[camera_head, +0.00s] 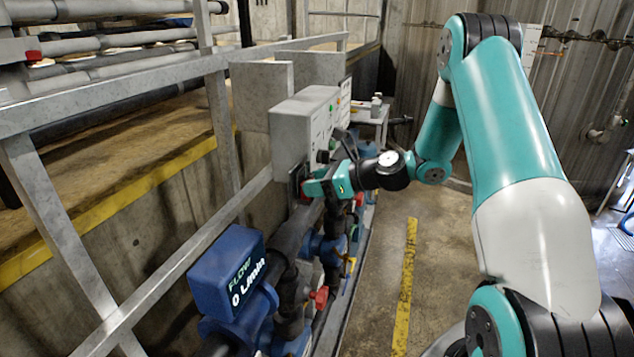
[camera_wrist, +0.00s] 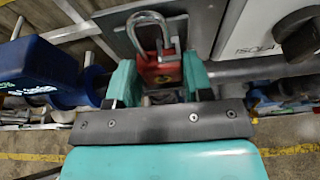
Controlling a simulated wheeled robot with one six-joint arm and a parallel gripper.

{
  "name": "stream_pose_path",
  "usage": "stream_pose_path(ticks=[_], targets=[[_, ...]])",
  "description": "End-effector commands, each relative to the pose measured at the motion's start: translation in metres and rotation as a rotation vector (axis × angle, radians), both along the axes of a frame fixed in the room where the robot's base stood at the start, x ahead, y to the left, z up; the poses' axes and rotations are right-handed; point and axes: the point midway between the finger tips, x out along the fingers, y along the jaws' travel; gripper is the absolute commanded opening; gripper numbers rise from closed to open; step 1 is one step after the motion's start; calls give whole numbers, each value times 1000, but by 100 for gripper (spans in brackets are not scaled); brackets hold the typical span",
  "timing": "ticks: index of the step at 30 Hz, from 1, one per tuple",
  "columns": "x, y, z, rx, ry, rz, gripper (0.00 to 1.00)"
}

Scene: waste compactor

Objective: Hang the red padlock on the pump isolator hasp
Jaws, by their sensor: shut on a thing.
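My gripper (camera_wrist: 158,82) is shut on the red padlock (camera_wrist: 160,70), with one teal finger on each side of its body. The padlock's silver shackle (camera_wrist: 149,28) points away from the gripper, against a grey metal part. I cannot tell whether the shackle passes through the hasp, and the hasp itself is not clear. A white panel (camera_wrist: 232,43) with part of the label "ISOL" and a black knob (camera_wrist: 297,33) is to the right in the wrist view. In the head view my gripper (camera_head: 309,187) is at the lower front of the grey control box (camera_head: 292,135).
A blue flow meter (camera_head: 226,272) reading 0 L/min stands at the front left. Pipes and a red valve handle (camera_head: 320,298) lie below my gripper. A grey railing (camera_head: 190,255) runs along the left. Floor with a yellow line (camera_head: 405,290) is open to the right.

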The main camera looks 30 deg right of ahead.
Motion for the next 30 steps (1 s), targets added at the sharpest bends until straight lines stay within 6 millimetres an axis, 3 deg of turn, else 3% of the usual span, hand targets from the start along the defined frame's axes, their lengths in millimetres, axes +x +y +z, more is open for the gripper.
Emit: stream_pose_path(ticks=[10,11,14,30], targets=[[0,0,-2,-1,-1,0,28],[0,0,-2,-1,-1,0,53],[0,0,-2,-1,-1,0,76],[-2,-1,-1,0,0,0,72]])
